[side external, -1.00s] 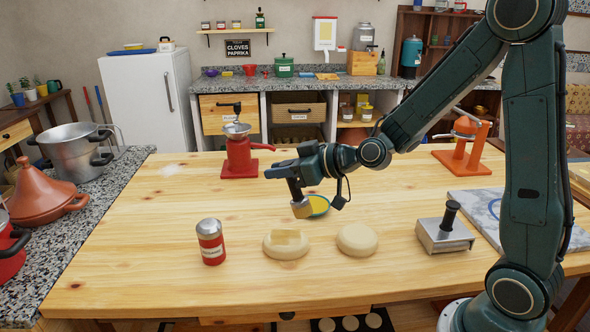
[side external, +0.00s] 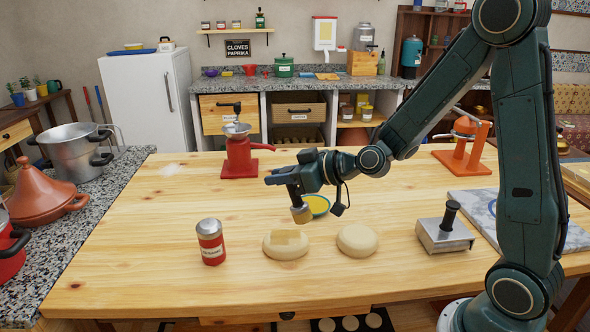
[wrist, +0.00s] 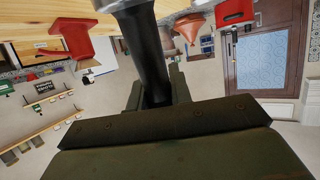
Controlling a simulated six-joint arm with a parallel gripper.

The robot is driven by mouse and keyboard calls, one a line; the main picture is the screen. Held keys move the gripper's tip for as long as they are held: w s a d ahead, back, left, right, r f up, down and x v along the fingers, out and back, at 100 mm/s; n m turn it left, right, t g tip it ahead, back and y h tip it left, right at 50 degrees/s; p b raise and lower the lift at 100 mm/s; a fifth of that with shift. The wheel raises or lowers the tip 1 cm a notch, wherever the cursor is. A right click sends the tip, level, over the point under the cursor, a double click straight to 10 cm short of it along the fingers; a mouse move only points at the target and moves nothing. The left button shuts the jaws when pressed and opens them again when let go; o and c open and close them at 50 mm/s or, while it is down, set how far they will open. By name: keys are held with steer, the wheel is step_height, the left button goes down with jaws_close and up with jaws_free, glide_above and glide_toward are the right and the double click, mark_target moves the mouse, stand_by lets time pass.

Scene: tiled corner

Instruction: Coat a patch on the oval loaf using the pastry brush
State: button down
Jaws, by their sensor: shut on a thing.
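My gripper (side external: 288,178) is shut on the dark handle of the pastry brush (side external: 301,214), whose pale head points down. In the wrist view the brush handle (wrist: 148,50) stands between my fingers (wrist: 155,95). The brush head is above the table, close to the left edge of the yellow-filled dish (side external: 317,205) in the picture; I cannot tell whether they touch. A pale loaf (side external: 285,251) lies in front, with a squarish, slightly yellower patch on top. A second pale loaf (side external: 357,241) lies to its right. The left loaf looks slightly more oval. The brush is apart from both.
A red shaker (side external: 211,243) stands left of the loaves. A metal press with a black knob (side external: 445,236) is at right. A red grinder (side external: 239,158) and an orange press (side external: 464,150) stand farther back. The table's left front is clear.

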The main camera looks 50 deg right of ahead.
steer(key=shift+w+f, duration=0.1)
steer(key=shift+f, duration=2.7)
step_height(320, 180, up, 8)
glide_above(291, 197)
steer(key=w, duration=0.3)
steer(key=shift+d, duration=0.1)
steer(key=shift+w, duration=0.15)
